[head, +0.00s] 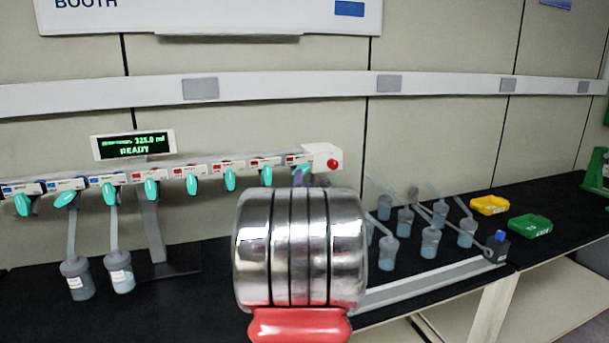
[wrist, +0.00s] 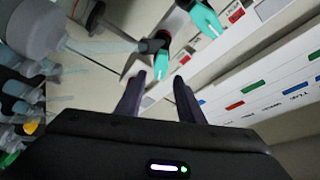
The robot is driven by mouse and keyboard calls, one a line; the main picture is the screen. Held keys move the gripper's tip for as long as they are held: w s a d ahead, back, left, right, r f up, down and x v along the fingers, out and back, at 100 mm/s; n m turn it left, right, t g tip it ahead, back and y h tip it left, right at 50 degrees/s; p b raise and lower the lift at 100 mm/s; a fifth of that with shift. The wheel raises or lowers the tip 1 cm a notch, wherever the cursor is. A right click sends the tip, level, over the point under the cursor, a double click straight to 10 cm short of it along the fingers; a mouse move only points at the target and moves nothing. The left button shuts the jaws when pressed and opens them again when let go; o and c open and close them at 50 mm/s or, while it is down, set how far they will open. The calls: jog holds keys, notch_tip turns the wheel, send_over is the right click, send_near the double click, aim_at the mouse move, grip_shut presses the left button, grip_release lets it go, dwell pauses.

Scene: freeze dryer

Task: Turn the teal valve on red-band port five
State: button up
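In the head view, a row of teal valves hangs from the manifold (head: 220,165), with blue bands at left and red bands at right. In the wrist view, my gripper (wrist: 160,79) is open. A teal valve (wrist: 162,66) shows just ahead of and between its fingertips; contact cannot be told. A second teal valve (wrist: 206,18) with a red band lies above right. My gripper is mostly hidden in the head view.
A display (head: 133,146) reading READY stands above the manifold. A red button (head: 333,163) is at its right end. Flasks (head: 78,279) hang at left; several more stand at right, near a yellow tray (head: 489,205) and a green tray (head: 530,226).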

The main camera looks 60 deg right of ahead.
jog(key=shift+x, duration=2.8)
grip_shut()
jog(key=shift+d, duration=0.1)
